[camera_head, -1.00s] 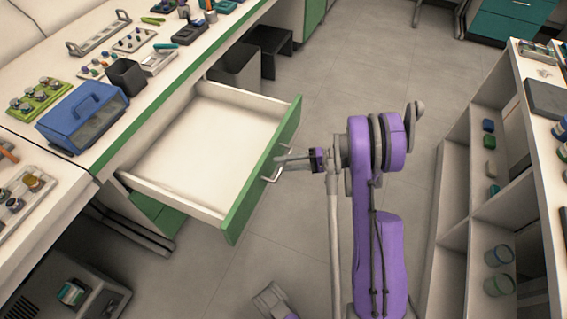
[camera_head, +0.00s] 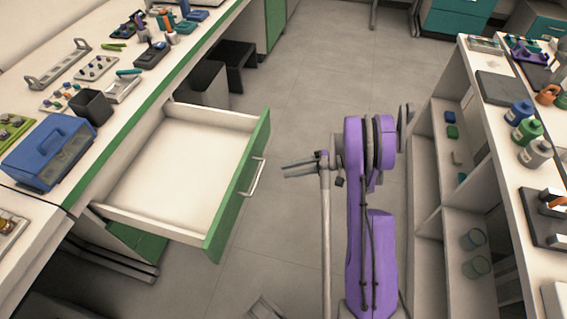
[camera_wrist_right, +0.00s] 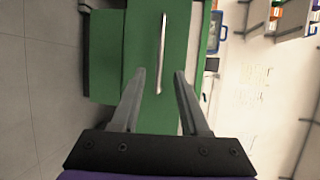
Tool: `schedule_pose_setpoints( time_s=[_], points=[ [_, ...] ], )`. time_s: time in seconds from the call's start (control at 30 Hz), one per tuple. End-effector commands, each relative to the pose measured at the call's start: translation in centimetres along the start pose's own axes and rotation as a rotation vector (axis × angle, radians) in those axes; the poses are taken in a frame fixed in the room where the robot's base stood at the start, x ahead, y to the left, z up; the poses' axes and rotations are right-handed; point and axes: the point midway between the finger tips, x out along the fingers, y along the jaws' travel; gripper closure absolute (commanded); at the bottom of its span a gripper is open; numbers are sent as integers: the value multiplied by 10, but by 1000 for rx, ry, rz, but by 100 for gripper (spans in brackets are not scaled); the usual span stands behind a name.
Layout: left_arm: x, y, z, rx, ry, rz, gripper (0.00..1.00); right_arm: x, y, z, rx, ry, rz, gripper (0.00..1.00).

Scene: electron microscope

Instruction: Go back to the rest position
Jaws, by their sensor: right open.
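My right gripper (camera_head: 300,168) is to the right of the pulled-out drawer (camera_head: 233,186) in the head view, apart from its handle (camera_head: 254,178). In the right wrist view my right gripper (camera_wrist_right: 160,80) has its two fingers spread with nothing between them. The drawer's green front and its metal handle (camera_wrist_right: 162,52) lie beyond the fingertips. The drawer is empty inside and stands open. My left gripper is in neither view.
A blue case (camera_head: 48,150) and a dark cup (camera_head: 91,106) stand on the left bench. A shelf unit (camera_head: 440,207) with jars and bottles on and in it stands close to my right arm. The floor (camera_head: 300,90) beyond the arm is clear.

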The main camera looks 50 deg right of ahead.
Motion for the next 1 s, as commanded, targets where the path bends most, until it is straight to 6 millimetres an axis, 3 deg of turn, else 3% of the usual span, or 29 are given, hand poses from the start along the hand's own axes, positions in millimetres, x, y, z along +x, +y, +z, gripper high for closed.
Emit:
schedule_pose_setpoints(
  time_s=[0.37, 0.53, 0.67, 0.8, 1.0],
  points=[
    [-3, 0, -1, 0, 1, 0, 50, 5, -6, 1, 3, -3, 12, 55],
    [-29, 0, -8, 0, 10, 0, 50, 43, -49, 15, 24, -34, 127, 55],
    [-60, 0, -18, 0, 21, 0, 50, 85, -97, 44, 19, -68, 292, 55],
    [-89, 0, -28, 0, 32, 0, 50, 118, -141, 87, -27, -97, 477, 55],
    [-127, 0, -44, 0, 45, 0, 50, 138, -192, 156, -172, -127, 722, 55]
  ],
)
